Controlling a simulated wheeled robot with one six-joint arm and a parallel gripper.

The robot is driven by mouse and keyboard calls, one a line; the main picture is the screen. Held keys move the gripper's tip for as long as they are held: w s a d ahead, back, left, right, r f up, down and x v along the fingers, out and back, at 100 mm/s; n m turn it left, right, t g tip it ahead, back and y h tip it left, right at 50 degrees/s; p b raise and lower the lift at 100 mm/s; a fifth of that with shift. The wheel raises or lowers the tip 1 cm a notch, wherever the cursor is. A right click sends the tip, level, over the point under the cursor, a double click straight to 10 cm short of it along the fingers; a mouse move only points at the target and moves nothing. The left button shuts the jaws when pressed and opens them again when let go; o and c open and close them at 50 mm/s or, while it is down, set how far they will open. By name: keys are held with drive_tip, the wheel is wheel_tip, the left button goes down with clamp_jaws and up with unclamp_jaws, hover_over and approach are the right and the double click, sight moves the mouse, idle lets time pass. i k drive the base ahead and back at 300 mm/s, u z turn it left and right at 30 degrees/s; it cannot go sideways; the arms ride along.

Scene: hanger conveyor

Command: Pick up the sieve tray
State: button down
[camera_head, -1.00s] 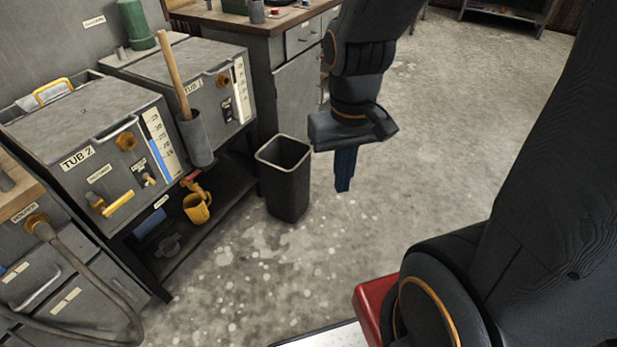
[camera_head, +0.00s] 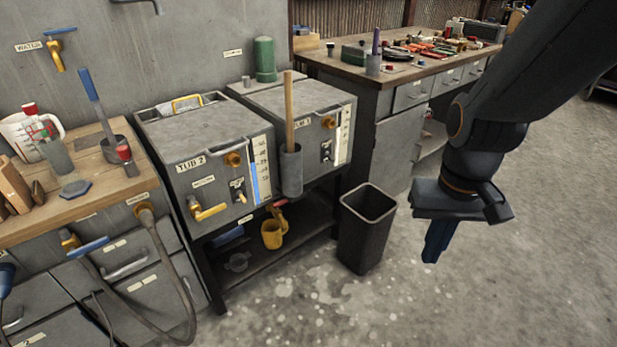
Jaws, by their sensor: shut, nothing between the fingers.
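I cannot make out a sieve tray for certain. A yellow handle (camera_head: 187,103) stands up in the open slot at the back of Tub 2 (camera_head: 205,150); whatever it belongs to is hidden inside the tub, and I cannot tell if it is the sieve tray. My gripper (camera_head: 437,243) hangs in the air at the right, its blue fingers pointing down, shut and empty. In the picture it is right of the black bin and well away from Tub 2.
A black bin (camera_head: 364,235) stands on the floor right of the tubs. Tub 1 (camera_head: 305,105) has a holder with a wooden handle (camera_head: 289,110) on its front. A wooden bench (camera_head: 75,190) with a jug (camera_head: 32,135) is at the left. The floor in front is clear.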

sight(188, 103)
drive_tip(key=u, duration=0.45)
drive_tip(key=i, duration=0.4)
drive_tip(key=u, duration=0.7)
drive_tip(key=i, duration=0.55)
drive_tip(key=u, duration=0.1)
